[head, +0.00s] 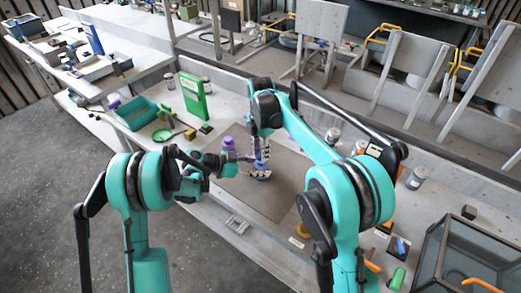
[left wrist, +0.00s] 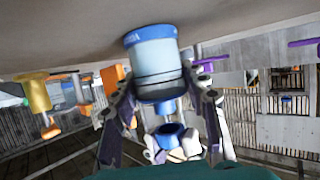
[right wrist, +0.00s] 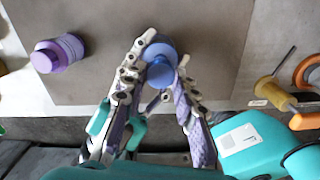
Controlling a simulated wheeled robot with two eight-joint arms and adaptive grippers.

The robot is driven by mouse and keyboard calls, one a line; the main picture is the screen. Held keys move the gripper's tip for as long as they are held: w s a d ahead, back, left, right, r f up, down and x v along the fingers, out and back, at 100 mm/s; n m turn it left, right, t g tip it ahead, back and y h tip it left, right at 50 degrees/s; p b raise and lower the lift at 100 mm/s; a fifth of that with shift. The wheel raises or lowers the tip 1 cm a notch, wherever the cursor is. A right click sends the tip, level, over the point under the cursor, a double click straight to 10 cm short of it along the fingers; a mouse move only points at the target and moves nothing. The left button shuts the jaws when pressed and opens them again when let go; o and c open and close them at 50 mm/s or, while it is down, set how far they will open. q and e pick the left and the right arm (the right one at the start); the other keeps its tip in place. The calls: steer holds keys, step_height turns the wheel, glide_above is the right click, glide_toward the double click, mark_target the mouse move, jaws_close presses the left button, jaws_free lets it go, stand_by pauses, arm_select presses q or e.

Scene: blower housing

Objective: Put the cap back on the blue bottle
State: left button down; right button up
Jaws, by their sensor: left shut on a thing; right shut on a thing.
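The blue bottle (left wrist: 155,62) stands on the dark mat, its pale body and blue base showing in the left wrist view, where the picture is upside down. My left gripper (left wrist: 160,78) is shut around its body; in the head view it is low at the mat (head: 258,173). The blue cap (left wrist: 170,134) is over the bottle's neck, and a narrow gap seems to show between them. My right gripper (right wrist: 163,56) is shut on the cap (right wrist: 160,74) from above. In the right wrist view the cap hides most of the bottle.
A purple-capped bottle (right wrist: 58,53) stands nearby on the mat (head: 277,192). A green frame (head: 194,97) and a teal tray (head: 136,113) are at the left of the table. A yellow-handled tool (right wrist: 274,92) lies right of the mat in the right wrist view.

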mark_target(261, 169)
stand_by(0.3)
steer(key=shift+f, duration=0.9)
steer(key=shift+f, duration=0.6)
